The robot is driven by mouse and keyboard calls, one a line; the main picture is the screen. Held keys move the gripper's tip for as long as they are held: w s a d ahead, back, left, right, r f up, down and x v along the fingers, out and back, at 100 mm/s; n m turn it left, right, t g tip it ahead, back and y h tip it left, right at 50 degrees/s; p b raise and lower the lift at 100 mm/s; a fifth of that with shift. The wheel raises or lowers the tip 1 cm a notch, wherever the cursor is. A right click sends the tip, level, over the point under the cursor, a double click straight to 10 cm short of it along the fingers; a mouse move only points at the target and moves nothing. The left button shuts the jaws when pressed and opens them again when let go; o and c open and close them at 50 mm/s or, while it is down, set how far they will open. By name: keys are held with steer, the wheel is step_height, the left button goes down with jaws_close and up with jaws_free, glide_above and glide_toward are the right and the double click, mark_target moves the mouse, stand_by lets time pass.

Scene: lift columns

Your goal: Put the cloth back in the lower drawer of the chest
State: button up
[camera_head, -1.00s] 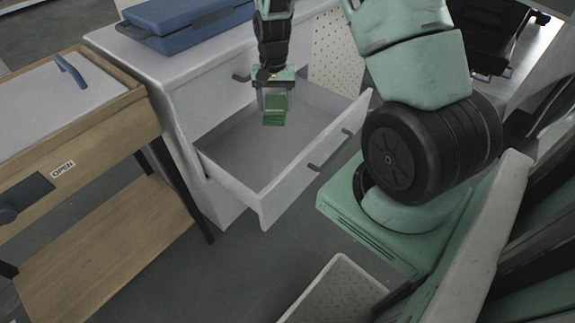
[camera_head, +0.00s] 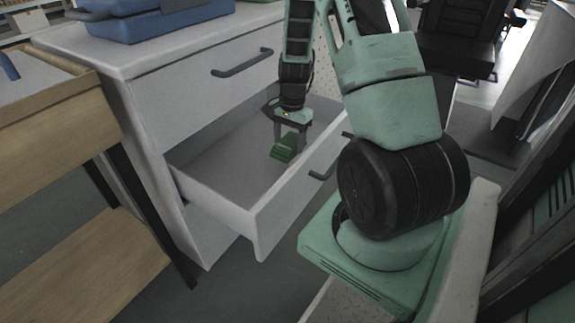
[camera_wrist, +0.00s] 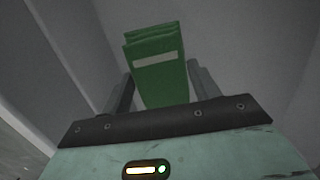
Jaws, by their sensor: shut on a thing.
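The cloth (camera_head: 285,150) is a folded green piece with a pale stripe, held between the fingers of my gripper (camera_head: 290,139). In the wrist view the cloth (camera_wrist: 159,72) stands out between both fingers of my gripper (camera_wrist: 157,88). The lower drawer (camera_head: 218,201) of the white chest (camera_head: 152,125) is pulled open. My gripper and the cloth are inside the drawer's outline, low towards its floor. I cannot tell whether the cloth touches the floor. No other thing shows in the visible part of the drawer.
The upper drawer (camera_head: 205,93) is shut. A blue case (camera_head: 160,22) lies on top of the chest. A wooden table (camera_head: 60,112) stands close to the left. My arm passes over the drawer's right part and hides some of it.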

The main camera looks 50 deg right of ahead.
step_height(320, 180, down, 7)
steer(key=shift+b, duration=1)
steer(key=shift+f, duration=0.1)
steer(key=o, duration=0.9)
steer(key=shift+o, duration=0.2)
